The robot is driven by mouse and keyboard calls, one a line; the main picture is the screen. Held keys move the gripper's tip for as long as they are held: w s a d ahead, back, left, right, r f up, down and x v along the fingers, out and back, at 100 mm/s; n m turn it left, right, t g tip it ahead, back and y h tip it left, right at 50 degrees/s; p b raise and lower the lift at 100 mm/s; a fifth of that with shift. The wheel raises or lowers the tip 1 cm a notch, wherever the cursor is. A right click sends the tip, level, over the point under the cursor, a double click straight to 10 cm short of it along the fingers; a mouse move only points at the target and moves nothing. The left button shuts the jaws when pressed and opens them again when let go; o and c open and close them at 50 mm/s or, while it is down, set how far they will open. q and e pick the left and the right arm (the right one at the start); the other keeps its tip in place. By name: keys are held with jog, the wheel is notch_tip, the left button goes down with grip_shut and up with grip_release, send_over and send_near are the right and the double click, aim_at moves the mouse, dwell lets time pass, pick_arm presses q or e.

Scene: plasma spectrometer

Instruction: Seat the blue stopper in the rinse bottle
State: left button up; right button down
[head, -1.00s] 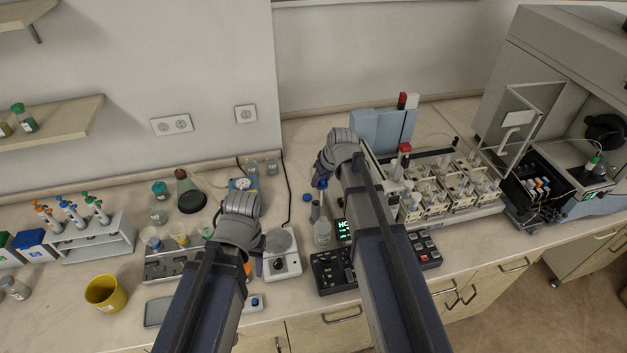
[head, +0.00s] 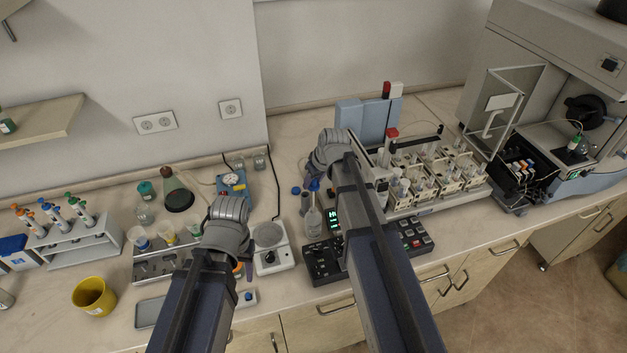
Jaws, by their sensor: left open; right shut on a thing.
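The rinse bottle (head: 313,224) is a clear bottle standing upright on the bench, left of the black control box. The blue stopper (head: 314,185) is at the top of its neck, upright and in line with it. I cannot tell whether it is fully in the mouth. My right gripper (head: 318,172) is shut on the blue stopper from above; its fingers are mostly hidden behind its own wrist. My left gripper (head: 238,256) is open, over the bench left of the white balance, its fingers largely hidden by the arm.
A white balance (head: 272,252) stands left of the bottle, and a black control box (head: 323,262) with a lit display is beside it. A rack of sample blocks (head: 425,185) stands right.

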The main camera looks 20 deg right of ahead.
aim_at(313, 207)
jog(key=shift+f+b, duration=5.55)
jog(key=shift+c, duration=1.4)
grip_release()
jog(key=shift+r, duration=0.1)
jog(key=a+p+v, duration=0.1)
jog(key=p+v, duration=0.6)
jog(key=shift+d+r, duration=0.3)
jog(key=shift+d, duration=0.15)
jog(key=shift+s, duration=0.1)
